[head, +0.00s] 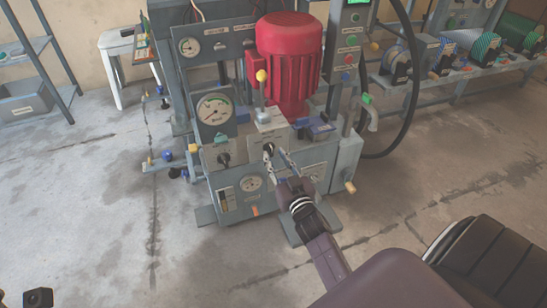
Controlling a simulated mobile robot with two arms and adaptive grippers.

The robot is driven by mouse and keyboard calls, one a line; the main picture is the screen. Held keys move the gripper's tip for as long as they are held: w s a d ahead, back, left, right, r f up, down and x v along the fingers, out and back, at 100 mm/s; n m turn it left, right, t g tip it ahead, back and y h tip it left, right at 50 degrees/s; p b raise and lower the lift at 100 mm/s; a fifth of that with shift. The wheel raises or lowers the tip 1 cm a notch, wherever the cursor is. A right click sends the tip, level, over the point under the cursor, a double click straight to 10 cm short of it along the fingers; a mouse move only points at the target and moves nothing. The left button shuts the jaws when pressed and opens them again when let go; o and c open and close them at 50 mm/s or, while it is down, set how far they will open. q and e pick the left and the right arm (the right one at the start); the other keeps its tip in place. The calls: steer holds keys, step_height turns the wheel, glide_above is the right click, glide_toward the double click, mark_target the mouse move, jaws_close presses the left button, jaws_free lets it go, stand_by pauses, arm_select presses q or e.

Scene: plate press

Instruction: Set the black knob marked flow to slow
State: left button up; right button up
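Two small black knobs sit on the front of the grey press: a left knob (224,158) on a light panel under the big gauge, and a right knob (269,147) on the panel beside it. The labels are too small to read, so I cannot tell which is marked flow or its setting. My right gripper (274,152) is in front of the right knob, its two fingers spread apart. The fingertips are close to that knob; contact cannot be told. Dark parts at the bottom left corner may belong to my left gripper; its state is unclear.
A red motor (290,60) stands on top of the press, behind a yellow-tipped lever (261,80). A large gauge (214,110) and a lower gauge (252,183) face forward. A black hose (412,90) loops at the right.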

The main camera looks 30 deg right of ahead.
steer(key=shift+x, duration=0.9)
steer(key=shift+c, duration=0.4)
jaws_close()
steer(key=shift+n, duration=0.3)
steer(key=n+p, duration=0.1)
steer(key=n, duration=0.2)
steer(key=shift+a, duration=0.15)
steer(key=n, duration=0.5)
steer(key=shift+w+a+f+p, duration=0.1)
steer(key=shift+a+f+p, duration=0.1)
steer(key=shift+p, duration=0.2)
steer(key=shift+n, duration=0.3)
